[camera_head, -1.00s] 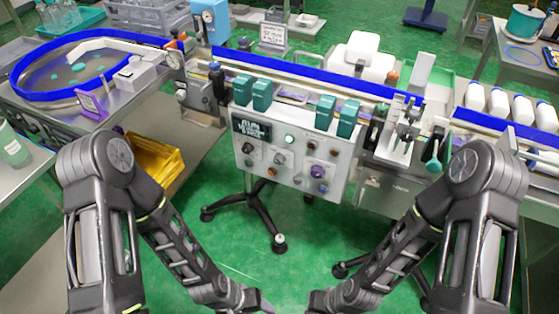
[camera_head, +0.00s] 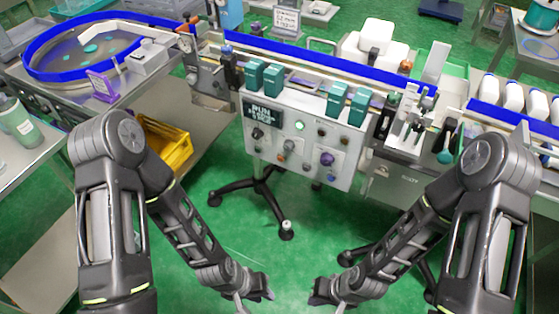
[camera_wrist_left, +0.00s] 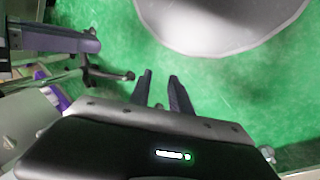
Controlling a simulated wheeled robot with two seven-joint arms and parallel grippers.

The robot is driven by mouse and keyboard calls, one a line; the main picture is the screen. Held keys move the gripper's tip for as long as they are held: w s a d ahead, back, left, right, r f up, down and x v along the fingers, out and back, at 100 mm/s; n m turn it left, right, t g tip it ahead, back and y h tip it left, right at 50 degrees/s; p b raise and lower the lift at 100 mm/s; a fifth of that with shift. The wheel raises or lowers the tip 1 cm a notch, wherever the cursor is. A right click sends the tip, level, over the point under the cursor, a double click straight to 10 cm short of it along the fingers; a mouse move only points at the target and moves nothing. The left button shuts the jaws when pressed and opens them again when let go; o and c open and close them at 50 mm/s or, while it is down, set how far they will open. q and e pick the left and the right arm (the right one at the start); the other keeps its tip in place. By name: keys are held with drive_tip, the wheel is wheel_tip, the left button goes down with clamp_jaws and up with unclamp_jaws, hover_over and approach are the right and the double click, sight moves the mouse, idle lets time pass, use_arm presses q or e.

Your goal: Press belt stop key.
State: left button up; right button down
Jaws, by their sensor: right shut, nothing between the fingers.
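The control panel (camera_head: 345,147) stands ahead on a black wheeled stand. It has a dark display (camera_head: 263,112) with white text, a lit green button (camera_head: 299,126), a purple knob (camera_head: 327,158) and several small dark, red and blue controls. The labels are too small to tell which key is the belt stop. My left gripper (camera_head: 268,293) is low in front of the panel, apart from it. In the left wrist view its two fingers (camera_wrist_left: 160,76) stand apart with nothing between them, above green floor. My right gripper (camera_head: 318,296) is shut and empty, low beside the left one.
A conveyor with blue rails (camera_head: 310,63) runs behind the panel, with several teal blocks (camera_head: 274,78) at its front edge. A round feeder table (camera_head: 40,75) is at left, a yellow crate (camera_head: 168,148) below it. White bottles (camera_head: 513,97) stand at right. Green floor lies clear before the panel.

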use_arm(q)
clamp_jaws()
idle(1.2)
